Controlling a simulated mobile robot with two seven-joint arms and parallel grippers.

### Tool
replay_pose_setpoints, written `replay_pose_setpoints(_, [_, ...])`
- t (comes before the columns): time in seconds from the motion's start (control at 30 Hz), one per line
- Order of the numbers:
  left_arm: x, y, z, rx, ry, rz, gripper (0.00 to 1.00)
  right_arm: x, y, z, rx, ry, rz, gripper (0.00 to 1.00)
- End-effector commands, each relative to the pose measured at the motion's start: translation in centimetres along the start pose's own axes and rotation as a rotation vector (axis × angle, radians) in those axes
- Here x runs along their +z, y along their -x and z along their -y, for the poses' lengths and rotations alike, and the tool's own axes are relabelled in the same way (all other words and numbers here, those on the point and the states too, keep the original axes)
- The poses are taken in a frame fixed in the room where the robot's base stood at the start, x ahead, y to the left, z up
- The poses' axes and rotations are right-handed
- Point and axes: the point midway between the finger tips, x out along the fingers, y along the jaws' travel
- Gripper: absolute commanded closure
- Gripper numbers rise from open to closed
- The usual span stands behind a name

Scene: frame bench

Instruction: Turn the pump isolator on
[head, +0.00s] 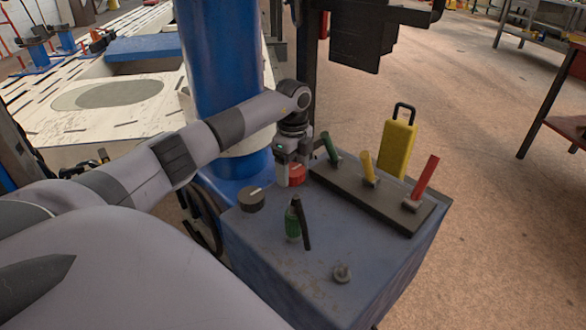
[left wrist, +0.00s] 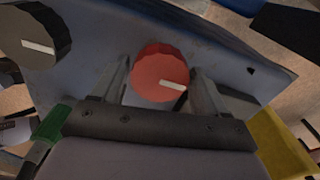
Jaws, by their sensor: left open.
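A red round knob (head: 297,175) with a white pointer line stands on the blue bench top. In the left wrist view the red knob (left wrist: 160,72) lies between my fingers, its line pointing right and slightly down. My left gripper (head: 290,170) is over it from above and open; its fingers (left wrist: 160,88) stand on either side of the knob. I cannot tell if they touch it. A dark round knob (head: 251,199) with a pale line is to the left, also in the left wrist view (left wrist: 32,38). No label shows which control is the pump isolator. My right gripper is not in view.
Green (head: 328,148), yellow (head: 369,167) and red (head: 426,177) levers stand on a dark plate (head: 350,192) right of the gripper. A yellow handled block (head: 397,148) stands behind. A green part with a black lever (head: 293,224) and a small knob (head: 342,273) are in front.

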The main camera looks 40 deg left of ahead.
Motion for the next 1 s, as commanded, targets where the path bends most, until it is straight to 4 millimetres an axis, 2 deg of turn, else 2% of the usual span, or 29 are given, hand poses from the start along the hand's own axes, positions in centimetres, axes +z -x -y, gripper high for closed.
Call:
replay_pose_setpoints(0.03, [0.0,0.0,0.0,0.0,0.0,0.0,0.3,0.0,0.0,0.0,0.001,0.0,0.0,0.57])
replay_pose_setpoints(0.13, [0.0,0.0,0.0,0.0,-0.001,0.0,0.62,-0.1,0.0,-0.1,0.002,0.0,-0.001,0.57])
replay_pose_setpoints(0.17, [0.0,0.0,0.0,0.0,-0.001,0.0,0.68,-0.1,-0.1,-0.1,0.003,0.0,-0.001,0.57])
replay_pose_setpoints(0.57, [0.0,0.2,0.0,0.001,-0.06,0.0,0.67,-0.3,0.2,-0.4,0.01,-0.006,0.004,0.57])
replay_pose_setpoints(1.0, [-0.1,0.4,0.0,0.002,-0.404,-0.001,0.67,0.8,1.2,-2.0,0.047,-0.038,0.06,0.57])
